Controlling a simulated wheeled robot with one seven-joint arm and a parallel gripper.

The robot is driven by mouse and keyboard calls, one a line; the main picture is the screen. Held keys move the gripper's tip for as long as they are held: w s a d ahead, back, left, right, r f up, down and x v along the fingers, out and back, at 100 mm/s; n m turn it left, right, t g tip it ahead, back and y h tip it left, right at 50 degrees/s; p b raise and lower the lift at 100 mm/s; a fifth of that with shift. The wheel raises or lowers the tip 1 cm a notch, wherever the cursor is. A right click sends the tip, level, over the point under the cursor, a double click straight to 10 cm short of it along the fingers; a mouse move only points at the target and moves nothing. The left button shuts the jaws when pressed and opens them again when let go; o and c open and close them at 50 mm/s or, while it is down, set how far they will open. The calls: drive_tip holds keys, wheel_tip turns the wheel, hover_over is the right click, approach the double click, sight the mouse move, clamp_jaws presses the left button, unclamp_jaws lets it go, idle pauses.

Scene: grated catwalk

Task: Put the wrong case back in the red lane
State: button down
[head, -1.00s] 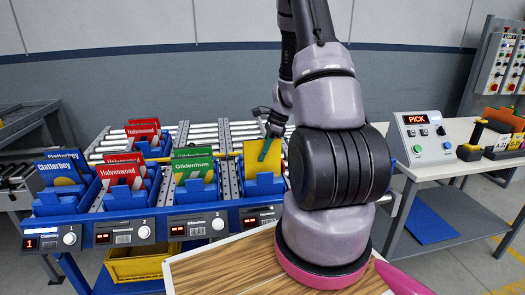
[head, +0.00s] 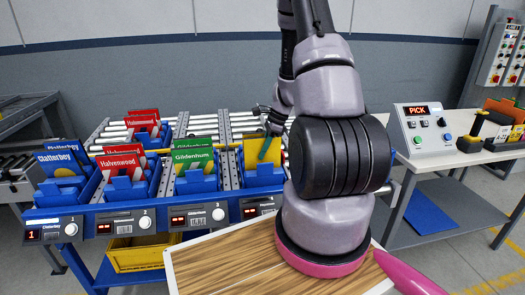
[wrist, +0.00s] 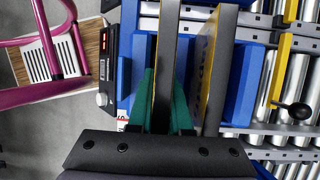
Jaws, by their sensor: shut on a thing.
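My gripper (head: 267,143) is at the yellow lane's blue tray, with a teal finger pad against a yellow case (head: 249,152). In the wrist view my gripper (wrist: 165,98) has its two green pads closed on a dark-edged case (wrist: 166,50) with a thin yellow strip along one side. A second case (wrist: 218,70) with a yellow face stands beside it, apart from the pads. The red lane holds red Halvenwood cases (head: 122,163) in a blue front tray, and more red cases (head: 143,114) farther back. I cannot tell which case is the wrong one.
Blue Clatterbey cases (head: 62,160) stand left of the red lane, green Gildenhum cases (head: 194,158) right of it. Silver rollers (head: 200,122) lie behind. A yellow bin (head: 140,254) sits underneath. A control box (head: 422,128) reading PICK stands on the right table.

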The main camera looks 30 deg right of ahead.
sight(259, 138)
drive_tip(key=shift+c, duration=1.8)
unclamp_jaws()
drive_tip(key=shift+r, duration=4.05)
